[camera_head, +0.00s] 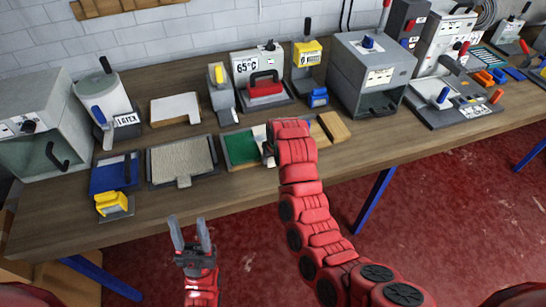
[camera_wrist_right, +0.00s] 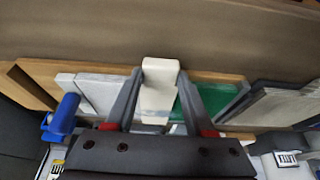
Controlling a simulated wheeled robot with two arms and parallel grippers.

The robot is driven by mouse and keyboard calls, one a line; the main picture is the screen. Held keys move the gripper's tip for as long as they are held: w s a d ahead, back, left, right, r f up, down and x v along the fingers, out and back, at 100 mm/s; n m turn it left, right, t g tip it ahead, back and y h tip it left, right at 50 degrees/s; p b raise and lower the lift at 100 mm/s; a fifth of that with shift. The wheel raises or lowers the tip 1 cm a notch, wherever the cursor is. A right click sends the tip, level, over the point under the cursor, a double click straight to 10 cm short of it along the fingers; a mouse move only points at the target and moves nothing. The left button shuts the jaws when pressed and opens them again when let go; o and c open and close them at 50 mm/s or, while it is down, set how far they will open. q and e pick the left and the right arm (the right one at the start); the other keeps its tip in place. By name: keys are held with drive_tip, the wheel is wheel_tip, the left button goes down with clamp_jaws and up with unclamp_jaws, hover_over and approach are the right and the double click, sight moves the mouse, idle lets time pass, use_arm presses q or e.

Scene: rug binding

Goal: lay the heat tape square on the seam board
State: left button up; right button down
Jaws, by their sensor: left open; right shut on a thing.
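My right gripper (camera_wrist_right: 160,80) is shut on a cream-white block-like piece, probably the heat tape (camera_wrist_right: 158,92), in the right wrist view. In the head view the right gripper (camera_head: 269,147) is over the wooden board, mostly hidden behind my red arm. The board, probably the seam board (camera_head: 334,126), shows its bare wood at the right end; it also shows in the wrist view (camera_wrist_right: 38,92). A green piece (camera_head: 240,147) and a pale slab (camera_wrist_right: 92,92) lie on either side of the held piece. I cannot tell whether that piece touches the board. My left gripper (camera_head: 190,236) is open and empty, in front of the table.
A beige mat on a dark tray (camera_head: 182,158) lies left of the board. A blue tray (camera_head: 113,173) and yellow-handled tool (camera_head: 113,205) are further left. The table's front strip is clear.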

drive_tip(key=shift+f, duration=0.3)
drive_tip(key=shift+c, duration=0.9)
unclamp_jaws()
drive_tip(key=shift+r, duration=0.1)
